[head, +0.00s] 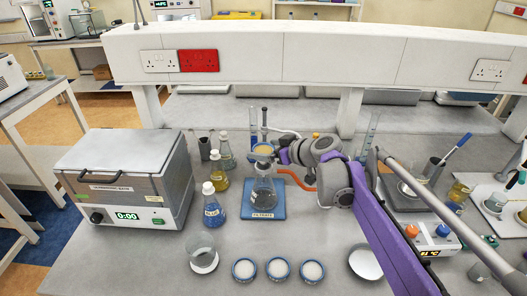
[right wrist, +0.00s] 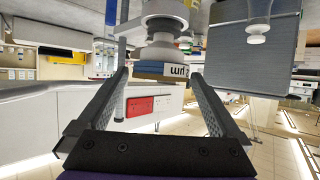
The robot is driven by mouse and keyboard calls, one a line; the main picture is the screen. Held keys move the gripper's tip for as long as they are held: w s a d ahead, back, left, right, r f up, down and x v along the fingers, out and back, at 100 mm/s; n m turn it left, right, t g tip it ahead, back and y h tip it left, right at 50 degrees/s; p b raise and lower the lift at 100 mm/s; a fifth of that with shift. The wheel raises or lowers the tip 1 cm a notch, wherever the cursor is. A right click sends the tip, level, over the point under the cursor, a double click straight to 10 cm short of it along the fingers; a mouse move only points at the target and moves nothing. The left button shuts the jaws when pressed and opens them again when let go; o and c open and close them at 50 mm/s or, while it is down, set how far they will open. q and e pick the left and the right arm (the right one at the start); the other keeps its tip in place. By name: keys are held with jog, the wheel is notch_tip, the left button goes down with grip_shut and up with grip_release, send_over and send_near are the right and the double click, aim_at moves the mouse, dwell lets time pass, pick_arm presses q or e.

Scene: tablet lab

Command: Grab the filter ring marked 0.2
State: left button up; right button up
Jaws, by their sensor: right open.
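A ring with a blue band and tan edge (right wrist: 163,70) sits between the finger pads of my right gripper (right wrist: 160,82) in the right wrist view. Its label shows part of "µm"; the number is not readable. In the head view this ring (head: 263,149) appears on top of the filtrate flask (head: 263,190), which stands on a blue plate. My right gripper (head: 279,155) reaches it from the right with fingers open, apart from it on at least one side as far as I can tell. My left gripper is out of view.
Three blue-rimmed round dishes (head: 278,269) lie at the front, beside a glass beaker (head: 202,254) and a white dish (head: 365,263). Bottles with blue and yellow liquid (head: 214,207) stand left of the flask, near a water bath (head: 125,175). An orange hose (head: 296,180) runs right of the flask.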

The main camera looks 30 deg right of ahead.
jog(key=c, duration=1.2)
jog(key=shift+o, duration=0.2)
jog(key=shift+s, duration=0.1)
jog(key=shift+r, duration=0.15)
